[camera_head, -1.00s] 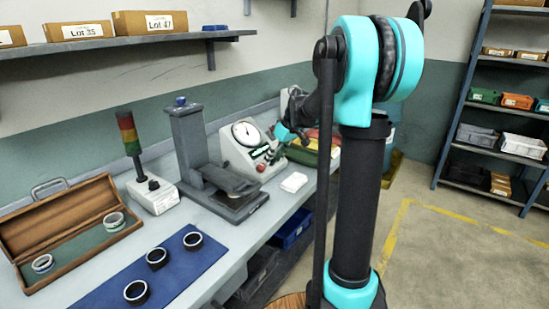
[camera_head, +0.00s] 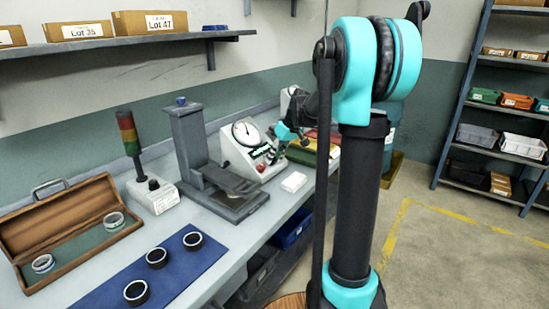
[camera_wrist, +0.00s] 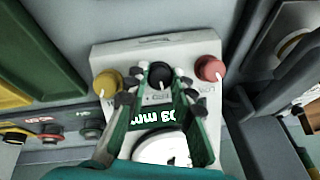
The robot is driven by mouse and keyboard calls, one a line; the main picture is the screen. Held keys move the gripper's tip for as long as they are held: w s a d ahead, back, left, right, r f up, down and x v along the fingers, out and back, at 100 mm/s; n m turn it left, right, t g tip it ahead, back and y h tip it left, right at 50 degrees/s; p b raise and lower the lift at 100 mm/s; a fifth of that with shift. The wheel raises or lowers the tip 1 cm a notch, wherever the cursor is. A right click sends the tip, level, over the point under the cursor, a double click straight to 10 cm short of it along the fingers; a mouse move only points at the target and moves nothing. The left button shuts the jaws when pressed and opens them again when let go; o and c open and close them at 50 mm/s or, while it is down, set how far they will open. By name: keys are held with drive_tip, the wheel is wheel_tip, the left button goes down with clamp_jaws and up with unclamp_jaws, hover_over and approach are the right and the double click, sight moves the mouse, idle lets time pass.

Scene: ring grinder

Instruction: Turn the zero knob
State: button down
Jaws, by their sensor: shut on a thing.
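A white dial gauge box (camera_head: 240,152) stands on the bench in the head view. In the wrist view its sloped face (camera_wrist: 110,60) carries a yellow knob (camera_wrist: 107,82), a black knob (camera_wrist: 160,75) in the middle and a red knob (camera_wrist: 209,68). In the head view my gripper (camera_head: 273,153) is at the box's right side, partly hidden.
A grey stand (camera_head: 190,140) is left of the gauge box. A white block (camera_head: 293,182) lies in front on the bench. Red and green bins (camera_head: 315,150) are behind my arm. A blue mat (camera_head: 170,262) with black rings and an open wooden case (camera_head: 60,215) are further left.

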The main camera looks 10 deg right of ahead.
drive_tip(key=m+y, duration=0.1)
drive_tip(key=m, duration=0.2)
drive_tip(key=shift+d+m, duration=0.1)
drive_tip(key=shift+m, duration=0.3)
drive_tip(key=shift+m+y, duration=0.5)
drive_tip(key=shift+m, duration=0.9)
drive_tip(key=c, duration=1.3)
unclamp_jaws()
drive_tip(key=v, duration=1.2)
drive_tip(key=shift+w, duration=0.2)
